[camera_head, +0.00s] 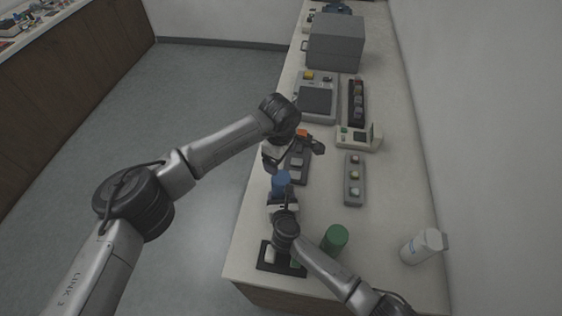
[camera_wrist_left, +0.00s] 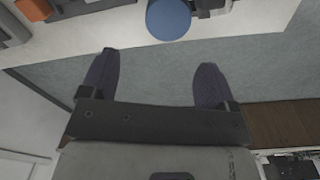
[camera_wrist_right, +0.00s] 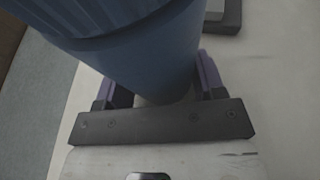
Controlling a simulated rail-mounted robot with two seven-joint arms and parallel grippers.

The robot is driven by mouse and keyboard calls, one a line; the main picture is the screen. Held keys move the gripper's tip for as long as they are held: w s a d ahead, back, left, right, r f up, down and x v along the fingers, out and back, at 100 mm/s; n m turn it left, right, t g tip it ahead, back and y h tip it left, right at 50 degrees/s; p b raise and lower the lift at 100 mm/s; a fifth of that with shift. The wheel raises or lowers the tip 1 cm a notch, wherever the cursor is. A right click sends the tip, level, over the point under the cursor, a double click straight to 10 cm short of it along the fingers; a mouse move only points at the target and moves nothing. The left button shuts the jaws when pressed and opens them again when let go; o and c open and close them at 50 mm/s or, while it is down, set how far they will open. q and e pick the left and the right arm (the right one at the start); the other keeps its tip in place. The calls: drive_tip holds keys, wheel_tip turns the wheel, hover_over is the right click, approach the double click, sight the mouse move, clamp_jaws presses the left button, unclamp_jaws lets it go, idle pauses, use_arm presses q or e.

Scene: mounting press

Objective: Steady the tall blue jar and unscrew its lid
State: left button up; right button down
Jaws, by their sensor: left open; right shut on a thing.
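The tall blue jar (camera_head: 281,184) stands near the left edge of the bench. My right gripper (camera_head: 282,203) is shut on the jar's body. In the right wrist view the jar body (camera_wrist_right: 150,60) fills the space between the fingers, and its wider ribbed lid (camera_wrist_right: 75,15) is at the top left. My left gripper (camera_head: 296,160) is open and empty, a little beyond the jar in the head view. In the left wrist view the round blue lid (camera_wrist_left: 169,19) lies ahead of the open fingers (camera_wrist_left: 152,85), apart from them.
A dark tray (camera_head: 264,264) is at the near left corner. A grey holder (camera_head: 354,180) and a device (camera_head: 358,137) stand farther back. The bench (camera_head: 390,190) has free room on the right.

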sight(281, 178)
use_arm(q)
drive_tip(key=m, duration=0.1)
drive_tip(key=s+m, duration=0.1)
drive_tip(key=shift+d+f+m, duration=0.25)
drive_tip(key=shift+m, duration=0.85)
drive_tip(key=shift+f, duration=0.15)
drive_tip(key=shift+m, duration=0.3)
drive_tip(key=shift+f, duration=3.85)
drive_tip(key=c, duration=0.9)
drive_tip(key=n, duration=0.6)
drive_tip(key=shift+n, duration=0.4)
drive_tip(key=shift+c, duration=0.2)
drive_tip(key=o, duration=1)
